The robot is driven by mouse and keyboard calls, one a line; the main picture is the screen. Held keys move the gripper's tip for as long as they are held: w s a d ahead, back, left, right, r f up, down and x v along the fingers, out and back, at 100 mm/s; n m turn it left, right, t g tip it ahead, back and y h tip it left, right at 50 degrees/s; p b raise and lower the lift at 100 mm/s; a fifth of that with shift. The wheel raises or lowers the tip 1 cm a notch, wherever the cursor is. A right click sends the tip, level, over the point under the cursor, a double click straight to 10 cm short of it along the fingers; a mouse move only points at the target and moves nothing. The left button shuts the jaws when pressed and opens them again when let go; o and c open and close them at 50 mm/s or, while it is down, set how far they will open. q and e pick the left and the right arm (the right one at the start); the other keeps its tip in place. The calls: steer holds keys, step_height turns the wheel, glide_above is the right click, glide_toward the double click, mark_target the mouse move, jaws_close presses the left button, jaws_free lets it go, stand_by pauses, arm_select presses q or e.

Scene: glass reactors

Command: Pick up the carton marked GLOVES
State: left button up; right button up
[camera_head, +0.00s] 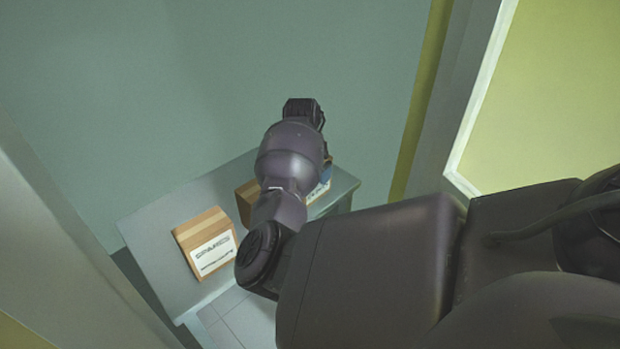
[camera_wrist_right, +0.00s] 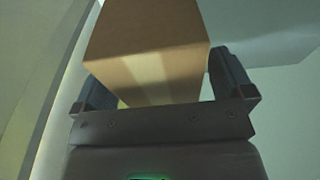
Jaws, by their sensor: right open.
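My right gripper (camera_wrist_right: 157,72) is open in the right wrist view, with one finger on each side of a brown carton (camera_wrist_right: 150,50) with a pale tape stripe. No marking shows on that face, and I cannot tell whether the fingers touch it. A brown carton (camera_head: 246,193) shows partly behind the arm, and a blue and white patch (camera_head: 320,188) shows at the arm's right side. The word GLOVES is not readable anywhere. My left gripper is not in view.
A carton labelled SPARES (camera_head: 205,243) stands on the grey table (camera_head: 155,236), left of my arm. The table's left end is bare. A green wall (camera_head: 200,80) rises behind the table, and a pale-framed panel (camera_head: 545,100) is at the right.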

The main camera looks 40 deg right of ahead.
steer(key=shift+f, duration=0.1)
steer(key=c, duration=1.1)
steer(key=shift+c, duration=0.2)
